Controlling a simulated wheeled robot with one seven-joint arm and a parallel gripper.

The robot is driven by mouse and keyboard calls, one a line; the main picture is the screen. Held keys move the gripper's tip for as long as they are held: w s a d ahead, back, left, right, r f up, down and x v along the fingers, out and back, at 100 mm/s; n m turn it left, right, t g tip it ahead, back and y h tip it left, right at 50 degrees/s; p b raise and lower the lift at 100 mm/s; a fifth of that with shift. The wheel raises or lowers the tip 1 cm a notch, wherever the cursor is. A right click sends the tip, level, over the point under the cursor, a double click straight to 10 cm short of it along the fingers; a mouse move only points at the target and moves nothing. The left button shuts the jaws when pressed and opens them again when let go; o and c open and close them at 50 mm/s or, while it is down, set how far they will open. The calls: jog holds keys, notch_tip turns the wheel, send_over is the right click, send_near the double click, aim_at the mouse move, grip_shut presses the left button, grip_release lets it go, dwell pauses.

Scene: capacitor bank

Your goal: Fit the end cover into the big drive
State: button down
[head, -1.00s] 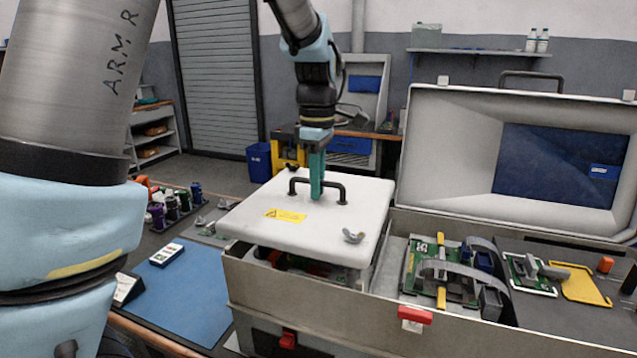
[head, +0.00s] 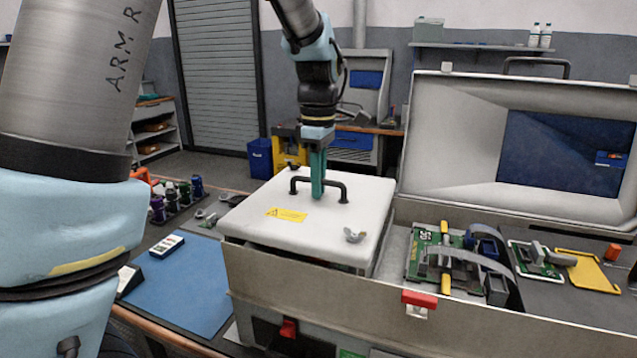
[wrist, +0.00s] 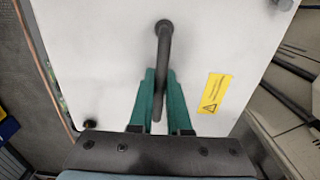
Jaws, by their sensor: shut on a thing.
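The end cover (head: 306,239) is a white square panel with a black bar handle (head: 334,184), a yellow warning label and a wing nut near its right front corner. My gripper (head: 318,190) is shut on the handle from above, at the middle of the panel. In the wrist view the teal fingers (wrist: 159,100) stand either side of the black handle. The big drive (head: 300,295) is the grey metal housing under and right of the cover. The cover lies over its left part, with a dark gap showing under its front edge. I cannot tell whether it is seated.
The drive's raised lid (head: 480,130) stands at the back right.

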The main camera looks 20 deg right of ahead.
jog(key=shift+f+b, duration=0.3)
jog(key=shift+f, duration=0.4)
dwell(0.3)
jog(key=c, duration=0.8)
grip_release()
